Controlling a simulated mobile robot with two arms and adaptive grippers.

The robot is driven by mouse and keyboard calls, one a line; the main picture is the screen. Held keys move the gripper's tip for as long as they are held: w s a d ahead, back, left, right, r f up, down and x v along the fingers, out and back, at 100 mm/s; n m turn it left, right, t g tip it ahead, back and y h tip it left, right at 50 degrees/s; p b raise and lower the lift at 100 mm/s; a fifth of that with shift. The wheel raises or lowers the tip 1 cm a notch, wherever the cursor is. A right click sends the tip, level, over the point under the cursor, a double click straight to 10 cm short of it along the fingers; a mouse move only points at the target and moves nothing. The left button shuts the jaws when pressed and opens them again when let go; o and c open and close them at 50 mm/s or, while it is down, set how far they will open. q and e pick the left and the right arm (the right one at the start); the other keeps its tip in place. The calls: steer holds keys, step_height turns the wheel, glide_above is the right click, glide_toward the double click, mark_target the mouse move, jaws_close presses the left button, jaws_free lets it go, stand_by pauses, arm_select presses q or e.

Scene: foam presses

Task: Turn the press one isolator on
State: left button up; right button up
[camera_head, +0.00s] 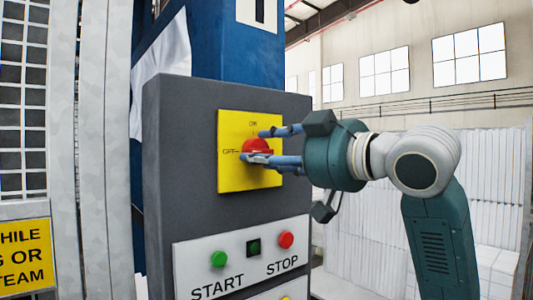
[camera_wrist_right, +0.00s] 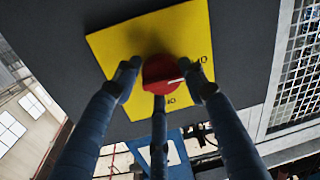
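The isolator is a red round knob (camera_head: 256,147) on a yellow square plate (camera_head: 233,178), on the grey panel's front. OFF is printed left of the knob and ON above it. In the right wrist view the red knob (camera_wrist_right: 163,72) has a pale mark towards the label at its right. My right gripper (camera_head: 270,145) reaches in from the right, its blue fingers apart around the knob. In the wrist view two fingertips (camera_wrist_right: 160,74) flank the knob and a third finger is below it. Whether they touch it is unclear. My left gripper is not in view.
Below the plate a white panel (camera_head: 235,268) carries a green START button (camera_head: 218,259) and a red STOP button (camera_head: 286,240). A blue column (camera_head: 235,60) rises behind the grey box (camera_head: 170,200). A yellow sign (camera_head: 25,257) is at far left.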

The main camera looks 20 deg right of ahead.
steer(key=shift+a+f+m, duration=0.1)
steer(key=shift+f+m, duration=0.05)
steer(key=shift+m, duration=0.25)
steer(key=m, duration=0.6)
steer(key=m+t+b, duration=0.1)
steer(key=m, duration=0.5)
steer(key=m+h+b, duration=0.1)
steer(key=m, duration=0.5)
steer(key=shift+s+a, duration=0.1)
steer(key=shift+a, duration=0.15)
stand_by(0.4)
steer(key=o, duration=1.1)
